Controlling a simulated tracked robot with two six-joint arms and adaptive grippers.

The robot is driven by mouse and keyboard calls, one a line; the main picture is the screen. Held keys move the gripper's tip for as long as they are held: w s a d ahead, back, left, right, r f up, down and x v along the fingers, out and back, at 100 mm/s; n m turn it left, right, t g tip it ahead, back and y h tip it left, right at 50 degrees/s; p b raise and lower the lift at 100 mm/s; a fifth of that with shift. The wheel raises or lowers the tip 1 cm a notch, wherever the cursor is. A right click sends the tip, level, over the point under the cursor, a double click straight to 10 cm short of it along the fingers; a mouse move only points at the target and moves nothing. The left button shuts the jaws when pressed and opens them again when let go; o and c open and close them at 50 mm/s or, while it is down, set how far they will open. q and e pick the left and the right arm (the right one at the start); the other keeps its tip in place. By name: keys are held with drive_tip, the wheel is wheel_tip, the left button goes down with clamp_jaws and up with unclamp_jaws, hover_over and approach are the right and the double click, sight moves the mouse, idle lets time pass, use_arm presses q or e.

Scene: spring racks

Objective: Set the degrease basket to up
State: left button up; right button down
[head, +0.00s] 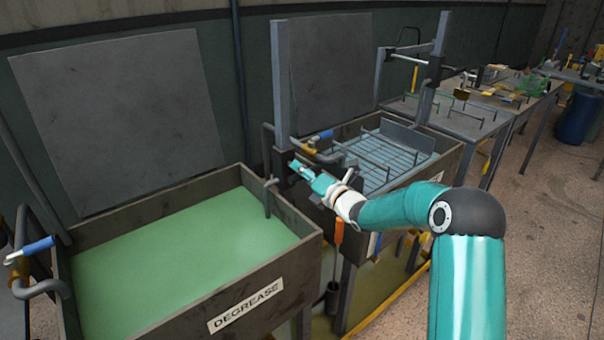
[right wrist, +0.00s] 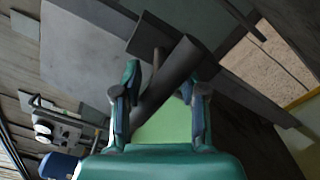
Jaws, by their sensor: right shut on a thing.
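The degrease tank (head: 267,317), labelled DEGREASE, stands at the left in the head view, full of opaque green liquid (head: 180,270). No basket shows in it; anything below the surface is hidden. A bent grey rod (head: 268,198) crosses its right wall. A grey upright post (head: 282,85) stands at its back right corner. My right gripper (head: 299,169) is by the foot of this post. In the right wrist view my right gripper (right wrist: 162,100) is shut on a dark grey bar (right wrist: 178,72), with green liquid behind it. My left gripper is not in view.
A second tank (head: 455,160) to the right has a wire basket (head: 385,152) near its top. A blue-handled valve (head: 318,136) is close behind my right gripper. Another blue-handled valve (head: 35,247) is at far left. Tables stand at the back right.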

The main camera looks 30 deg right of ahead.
drive_tip(key=shift+d+r, duration=0.1)
drive_tip(key=shift+r, duration=0.15)
wheel_tip(320, 180, up, 6)
drive_tip(key=shift+r+b, duration=0.2)
drive_tip(key=shift+b, duration=0.1)
wheel_tip(320, 180, up, 10)
drive_tip(key=p, duration=0.2)
drive_tip(key=shift+p, duration=0.35)
drive_tip(key=c, duration=0.7)
unclamp_jaws()
drive_tip(key=shift+f, duration=0.1)
drive_tip(key=shift+f, duration=0.15)
